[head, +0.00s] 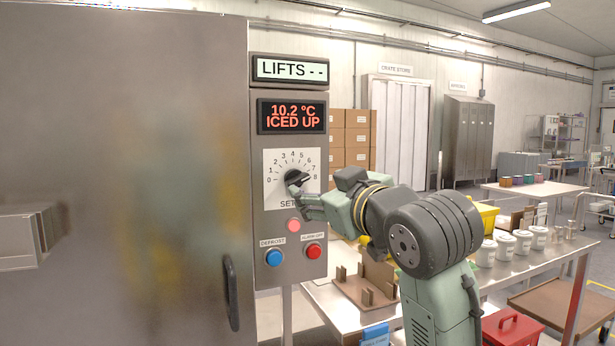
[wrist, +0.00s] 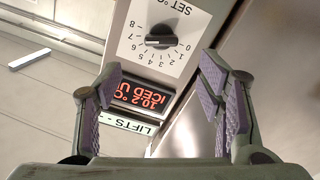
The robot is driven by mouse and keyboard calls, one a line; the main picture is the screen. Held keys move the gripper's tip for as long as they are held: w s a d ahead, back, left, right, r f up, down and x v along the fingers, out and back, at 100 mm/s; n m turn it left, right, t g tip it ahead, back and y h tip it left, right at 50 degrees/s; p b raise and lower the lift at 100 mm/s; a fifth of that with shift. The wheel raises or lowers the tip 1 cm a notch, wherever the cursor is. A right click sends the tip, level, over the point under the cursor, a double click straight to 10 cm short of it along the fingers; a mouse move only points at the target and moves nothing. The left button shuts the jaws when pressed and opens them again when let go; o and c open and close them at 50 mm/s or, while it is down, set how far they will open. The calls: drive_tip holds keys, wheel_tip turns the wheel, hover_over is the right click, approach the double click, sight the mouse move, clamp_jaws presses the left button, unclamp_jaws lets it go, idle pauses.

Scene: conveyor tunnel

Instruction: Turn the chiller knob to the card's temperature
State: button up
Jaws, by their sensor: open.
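The chiller's dark knob (head: 297,177) sits on a white dial plate marked 0 to 8, on the steel control panel (head: 264,215). In the wrist view the knob (wrist: 160,41) shows upside down, its pale pointer mark towards about 7. The display (head: 291,117) reads "10.2 °C ICED UP" in red. My gripper (head: 302,197) is at the dial, partly covering its lower right in the head view. In the wrist view my gripper (wrist: 160,75) is open, with the knob beyond and between the fingertips; contact cannot be told. No temperature card is recognisable.
Below the dial are a pink lamp (head: 294,226), a blue defrost button (head: 274,258) and a red alarm button (head: 314,251). A sign (head: 290,69) reading "LIFTS - -" is above. The steel door (head: 120,150) fills the left; a bench (head: 510,265) with white tubs stands right.

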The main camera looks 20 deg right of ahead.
sight(299, 179)
drive_tip(key=w+p, duration=0.1)
drive_tip(key=w, duration=0.2)
drive_tip(key=w+p, duration=0.1)
drive_tip(key=w, duration=0.3)
drive_tip(key=w+p, duration=0.1)
drive_tip(key=w, duration=0.2)
drive_tip(key=shift+w+a, duration=0.2)
drive_tip(key=shift+a, duration=0.1)
drive_tip(key=c, duration=1.1)
drive_tip(key=shift+c, duration=0.2)
